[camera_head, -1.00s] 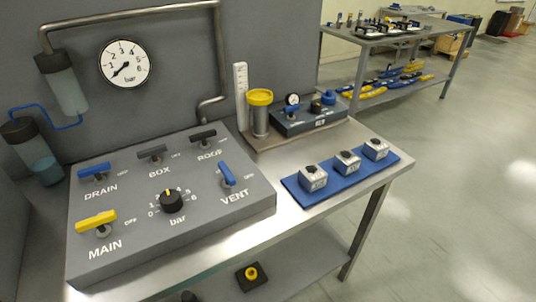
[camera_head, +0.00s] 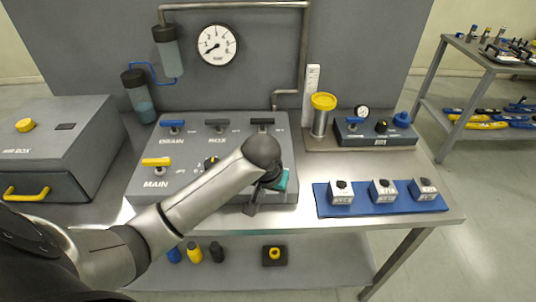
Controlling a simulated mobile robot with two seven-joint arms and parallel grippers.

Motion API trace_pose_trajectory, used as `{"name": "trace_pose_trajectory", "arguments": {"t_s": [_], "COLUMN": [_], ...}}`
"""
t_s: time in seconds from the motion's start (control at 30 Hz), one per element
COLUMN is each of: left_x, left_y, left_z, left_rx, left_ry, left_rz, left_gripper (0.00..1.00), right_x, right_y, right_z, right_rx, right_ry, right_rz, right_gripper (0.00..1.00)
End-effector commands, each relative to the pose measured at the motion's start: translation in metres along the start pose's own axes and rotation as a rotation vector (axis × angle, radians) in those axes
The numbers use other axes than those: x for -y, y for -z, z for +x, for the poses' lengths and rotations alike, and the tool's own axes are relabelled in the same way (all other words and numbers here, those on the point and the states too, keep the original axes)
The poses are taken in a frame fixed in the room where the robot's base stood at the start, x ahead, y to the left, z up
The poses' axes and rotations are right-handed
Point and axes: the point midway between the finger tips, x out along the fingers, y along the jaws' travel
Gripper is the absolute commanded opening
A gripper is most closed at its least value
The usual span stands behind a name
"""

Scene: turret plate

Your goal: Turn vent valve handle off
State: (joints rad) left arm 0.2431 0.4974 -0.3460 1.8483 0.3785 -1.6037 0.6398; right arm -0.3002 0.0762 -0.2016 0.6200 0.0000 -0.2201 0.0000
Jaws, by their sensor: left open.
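The grey valve panel (camera_head: 185,186) lies on the metal bench. The vent valve handle is hidden behind my left arm and gripper in the head view. My left gripper (camera_head: 268,193) is over the right front part of the panel, where the vent valve is, with a teal part showing beside it. Its jaws are open; whether they surround or touch the handle cannot be seen. My right gripper is out of view.
The blue drain handle (camera_head: 172,124), dark box handle (camera_head: 217,123), dark roof handle (camera_head: 262,122) and yellow main handle (camera_head: 156,162) share the panel. A blue mat (camera_head: 352,208) with three blocks lies to the right. A grey box (camera_head: 62,135) stands left.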

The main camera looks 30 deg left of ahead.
Motion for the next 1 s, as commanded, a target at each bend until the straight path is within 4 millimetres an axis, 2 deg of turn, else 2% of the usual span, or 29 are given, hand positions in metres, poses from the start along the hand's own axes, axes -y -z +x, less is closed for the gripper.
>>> {"name": "trace_pose_trajectory", "arguments": {"t_s": [0.03,0.2,0.33,0.47,0.57,0.67,1.0], "left_x": [0.006,0.031,0.046,0.053,0.054,0.056,0.065], "left_y": [0.022,0.073,0.095,0.104,0.106,0.105,0.107], "left_z": [-0.017,-0.067,-0.095,-0.108,-0.106,-0.095,-0.03], "left_rx": [-0.019,-0.043,-0.056,-0.061,-0.06,-0.058,-0.059], "left_ry": [0.018,0.079,0.113,0.129,0.132,0.133,0.132], "left_rz": [-0.033,-0.173,-0.256,-0.299,-0.309,-0.309,-0.308], "left_gripper": [0.53,0.53,0.53,0.53,0.53,0.53,0.53], "right_x": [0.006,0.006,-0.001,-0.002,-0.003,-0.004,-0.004], "right_y": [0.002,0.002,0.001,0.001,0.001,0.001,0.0], "right_z": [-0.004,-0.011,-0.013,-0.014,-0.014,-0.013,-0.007], "right_rx": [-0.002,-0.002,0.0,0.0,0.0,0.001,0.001], "right_ry": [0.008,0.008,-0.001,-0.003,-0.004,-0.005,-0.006], "right_rz": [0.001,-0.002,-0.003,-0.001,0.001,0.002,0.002], "right_gripper": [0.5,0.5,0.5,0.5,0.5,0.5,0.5]}}
